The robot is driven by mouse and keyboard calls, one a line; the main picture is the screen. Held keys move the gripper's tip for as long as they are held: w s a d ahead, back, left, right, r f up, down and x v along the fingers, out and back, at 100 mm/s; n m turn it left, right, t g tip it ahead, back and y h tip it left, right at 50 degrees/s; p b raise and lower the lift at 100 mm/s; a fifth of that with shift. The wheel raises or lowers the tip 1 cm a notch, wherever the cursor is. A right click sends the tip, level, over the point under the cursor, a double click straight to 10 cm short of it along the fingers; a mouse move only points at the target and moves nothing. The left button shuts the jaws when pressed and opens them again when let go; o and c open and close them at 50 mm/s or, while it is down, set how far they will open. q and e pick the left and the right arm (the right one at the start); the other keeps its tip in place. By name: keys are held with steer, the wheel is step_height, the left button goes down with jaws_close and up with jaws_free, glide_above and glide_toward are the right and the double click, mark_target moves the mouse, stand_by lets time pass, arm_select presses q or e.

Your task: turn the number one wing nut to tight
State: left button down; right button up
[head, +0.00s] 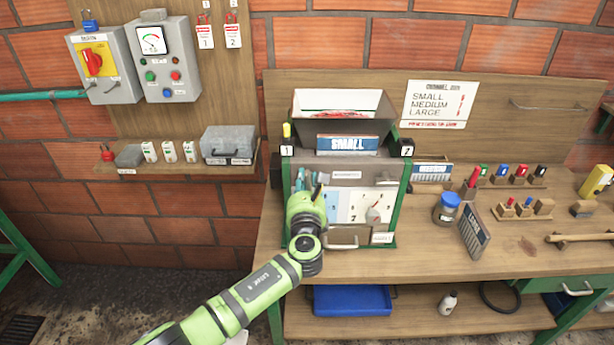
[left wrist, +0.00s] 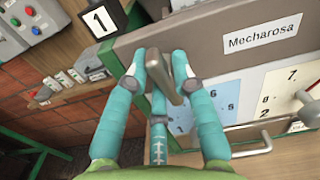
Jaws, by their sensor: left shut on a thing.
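The number one wing nut (left wrist: 166,82) is a grey-brown flat bar, standing out from the grey panel of the pulper (head: 362,176). My left gripper (left wrist: 160,72) has its teal fingers on either side of the bar and is shut on it. In the head view my left gripper (head: 308,182) is at the left part of the machine's front, below the black "1" plate (head: 287,151); the nut is hidden there. That "1" plate also shows in the left wrist view (left wrist: 98,20). A "2" plate (head: 407,151) is at the machine's right. My right gripper is out of view.
A dial with a pointer (head: 374,214) and a drawer handle (head: 342,244) are on the machine's front, close to my left arm. A "SMALL" sign (head: 348,144) is above.

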arm_select(q)
steer(key=shift+a+f+m, duration=0.2)
steer(key=shift+f+m, duration=0.05)
steer(key=shift+m, duration=0.35)
steer(key=c, duration=1.1)
jaws_free()
steer(key=shift+o, duration=1)
steer(key=shift+a+r, duration=0.1)
steer(key=shift+r, duration=0.05)
steer(key=shift+s+d, duration=0.2)
steer(key=shift+s, duration=0.1)
steer(key=s, duration=1.1)
steer(key=shift+s+a, duration=0.15)
steer(key=shift+s, duration=0.05)
